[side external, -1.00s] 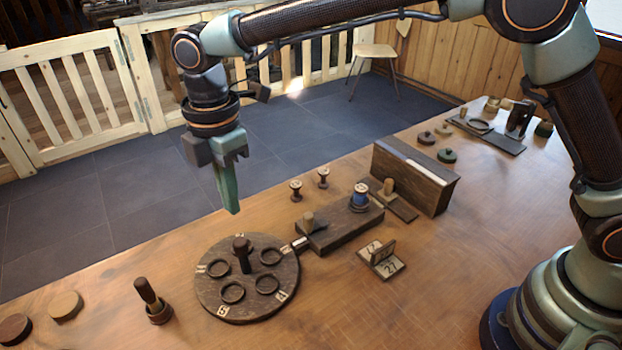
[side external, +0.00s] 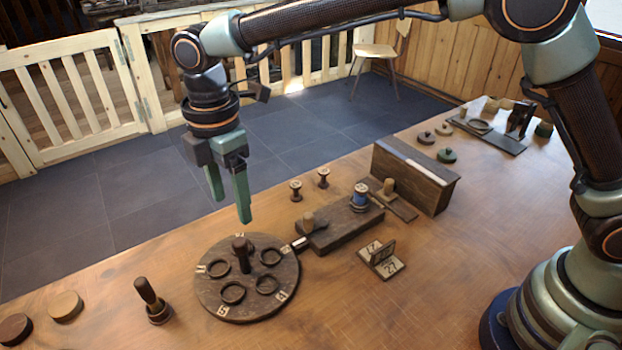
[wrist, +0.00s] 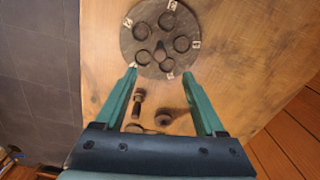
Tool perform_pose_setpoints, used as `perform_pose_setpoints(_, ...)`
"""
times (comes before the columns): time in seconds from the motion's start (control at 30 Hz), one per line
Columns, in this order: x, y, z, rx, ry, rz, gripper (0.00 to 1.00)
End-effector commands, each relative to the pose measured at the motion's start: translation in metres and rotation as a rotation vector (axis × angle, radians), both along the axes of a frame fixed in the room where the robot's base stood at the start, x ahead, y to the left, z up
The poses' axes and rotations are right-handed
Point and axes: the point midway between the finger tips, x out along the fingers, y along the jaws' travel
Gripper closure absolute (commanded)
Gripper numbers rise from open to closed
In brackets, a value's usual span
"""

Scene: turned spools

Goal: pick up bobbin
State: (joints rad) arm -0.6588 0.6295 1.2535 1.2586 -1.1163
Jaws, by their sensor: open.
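A bobbin wound with blue (side external: 360,197) stands upright on a long dark wooden block (side external: 345,224). Two small dark spools stand on the table behind the block, one on the left (side external: 296,190) and one on the right (side external: 323,177). My gripper (side external: 231,210) hangs above the back edge of the round dark board, left of the spools and apart from them. Its two green fingers are spread with nothing between them. In the wrist view my gripper (wrist: 160,72) is also open and empty, its fingertips near the edge of the round board. The blue bobbin is not seen there.
The round board (side external: 205,290) carries several rings, number cards and a central knob. A handled peg (side external: 148,296) and two discs (side external: 65,305) lie left. A long dark box (side external: 418,180) and a folded number card (side external: 381,261) stand right. The front table is clear.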

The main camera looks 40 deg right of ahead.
Motion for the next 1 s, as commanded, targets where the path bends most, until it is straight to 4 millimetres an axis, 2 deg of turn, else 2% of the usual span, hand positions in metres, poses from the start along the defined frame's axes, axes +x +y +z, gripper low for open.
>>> perform_pose_setpoints(0.07,0.002,-0.006,0.001,0.000,0.000,-0.009,0.28)
perform_pose_setpoints(0.17,0.011,-0.036,0.003,0.000,0.000,-0.049,0.28)
perform_pose_setpoints(0.27,0.021,-0.092,0.005,0.000,-0.001,-0.123,0.28)
perform_pose_setpoints(0.3,0.022,-0.117,0.005,0.000,-0.001,-0.157,0.28)
perform_pose_setpoints(0.4,0.019,-0.177,0.005,0.000,-0.002,-0.235,0.28)
perform_pose_setpoints(0.5,0.009,-0.224,0.003,0.000,-0.001,-0.297,0.28)
perform_pose_setpoints(0.6,-0.001,-0.253,0.000,0.000,-0.001,-0.340,0.28)
perform_pose_setpoints(0.77,-0.008,-0.270,-0.008,0.000,0.001,-0.363,0.28)
perform_pose_setpoints(1.0,-0.008,-0.270,-0.047,-0.001,0.005,-0.361,0.28)
